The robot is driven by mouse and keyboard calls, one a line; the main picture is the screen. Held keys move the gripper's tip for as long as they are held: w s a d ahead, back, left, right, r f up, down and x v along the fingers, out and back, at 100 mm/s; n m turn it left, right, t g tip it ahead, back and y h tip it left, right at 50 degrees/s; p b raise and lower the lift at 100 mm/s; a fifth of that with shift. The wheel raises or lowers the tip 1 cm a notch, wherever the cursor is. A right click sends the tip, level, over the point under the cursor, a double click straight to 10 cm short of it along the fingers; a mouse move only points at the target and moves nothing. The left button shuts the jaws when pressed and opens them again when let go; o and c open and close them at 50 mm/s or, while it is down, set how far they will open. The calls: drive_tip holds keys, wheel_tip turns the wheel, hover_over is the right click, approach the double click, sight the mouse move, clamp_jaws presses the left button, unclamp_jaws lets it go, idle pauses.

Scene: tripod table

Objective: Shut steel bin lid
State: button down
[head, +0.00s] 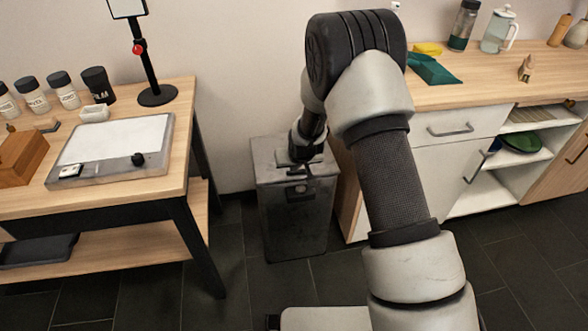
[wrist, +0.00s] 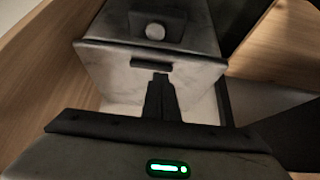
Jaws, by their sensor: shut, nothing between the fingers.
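The steel bin (head: 296,220) stands on the floor between the table and the counter. Its lid (head: 266,158) looks flat across the top; I cannot tell whether a small gap remains. In the wrist view the lid (wrist: 110,65) spreads below my fingers, with a dark slot near one edge. The bin's front (wrist: 112,27) with a round knob lies beyond that edge. My gripper (head: 297,178) points down at the lid, shut and empty. Its fingertips (wrist: 161,78) are close to the slot; contact is unclear. My arm hides part of the lid's back in the head view.
A wooden table (head: 185,115) with jars and a grey board stands left of the bin. A wood-topped counter with white drawers (head: 450,127) stands close on the right. A wall is behind. The dark tiled floor (head: 235,270) in front of the bin is partly clear.

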drive_tip(key=s+d+f+p, duration=0.1)
drive_tip(key=s+d, duration=0.1)
drive_tip(key=s, duration=0.7)
drive_tip(key=s+d+r+m, duration=0.1)
drive_tip(key=s+d+r, duration=0.2)
drive_tip(key=r, duration=0.9)
drive_tip(key=s+d+r, duration=0.3)
drive_tip(key=r, duration=0.9)
drive_tip(key=s+d+r, duration=0.2)
drive_tip(key=s+r, duration=0.2)
drive_tip(key=s, duration=0.3)
drive_tip(key=s+d+r+m+h, duration=0.1)
drive_tip(key=s+d+r, duration=0.1)
drive_tip(key=s+r, duration=0.45)
drive_tip(key=s+d+r, duration=0.2)
drive_tip(key=s+r, duration=0.1)
drive_tip(key=s, duration=0.6)
wheel_tip(320, 180, up, 24)
drive_tip(key=p, duration=2.5)
drive_tip(key=shift+w+r+g, duration=0.2)
drive_tip(key=shift+w+g, duration=0.05)
drive_tip(key=shift+g, duration=0.15)
